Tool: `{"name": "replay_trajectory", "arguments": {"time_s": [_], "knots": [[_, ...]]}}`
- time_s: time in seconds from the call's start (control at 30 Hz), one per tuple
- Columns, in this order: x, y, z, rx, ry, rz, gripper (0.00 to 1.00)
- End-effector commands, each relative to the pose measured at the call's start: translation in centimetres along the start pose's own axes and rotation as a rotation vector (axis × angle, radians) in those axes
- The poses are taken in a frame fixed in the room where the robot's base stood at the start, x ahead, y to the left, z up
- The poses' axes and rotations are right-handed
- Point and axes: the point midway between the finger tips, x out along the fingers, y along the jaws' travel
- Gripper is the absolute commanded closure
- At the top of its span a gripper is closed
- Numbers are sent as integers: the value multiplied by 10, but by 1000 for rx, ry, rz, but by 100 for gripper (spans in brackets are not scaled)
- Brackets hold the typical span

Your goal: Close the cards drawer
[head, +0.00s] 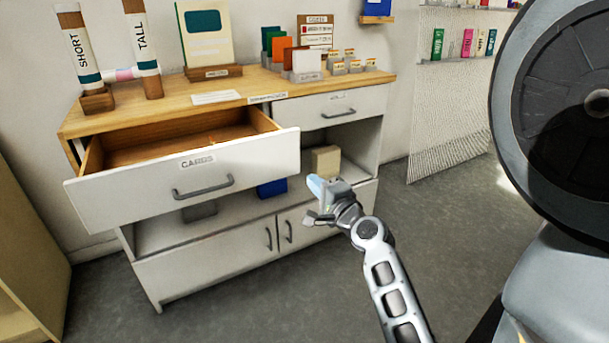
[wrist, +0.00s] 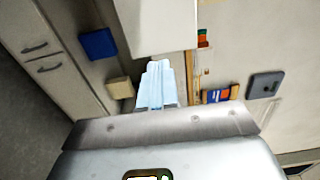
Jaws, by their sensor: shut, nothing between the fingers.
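The cards drawer (head: 225,178) is pulled well out of the left of the white cabinet. Its white front carries a CARDS label (head: 198,161) and a grey bar handle (head: 203,188). My gripper (head: 316,187) is just right of and a little below the drawer front's right end, and its fingers are shut and empty. In the wrist view the light blue fingers (wrist: 157,84) are together, just below a white panel (wrist: 155,22) that looks like the drawer front. I cannot tell whether they touch it.
A second, shut drawer (head: 335,110) is at the right. The open shelf below holds a blue box (head: 271,188) and a beige box (head: 325,160). The wooden top (head: 180,113) bears tubes and card stands. The grey floor in front is clear.

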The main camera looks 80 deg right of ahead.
Motion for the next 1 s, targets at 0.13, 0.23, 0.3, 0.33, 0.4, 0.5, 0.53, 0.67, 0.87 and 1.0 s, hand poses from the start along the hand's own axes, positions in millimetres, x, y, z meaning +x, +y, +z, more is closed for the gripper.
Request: {"name": "replay_trajectory", "arguments": {"time_s": [0.13,0.23,0.3,0.33,0.4,0.5,0.53,0.67,0.87,1.0], "knots": [[24,-2,0,0,-1,-1,100],[44,-3,0,-2,-1,-2,100],[58,-2,0,-3,-1,-1,100],[64,-2,1,-3,-2,0,100],[78,-1,1,-2,-2,0,100],[95,-2,0,-3,-1,-1,100],[100,-1,0,-3,-1,0,100],[117,-1,1,-3,-1,0,100],[129,0,1,-4,-1,1,100],[130,0,1,-3,-1,1,100]]}}
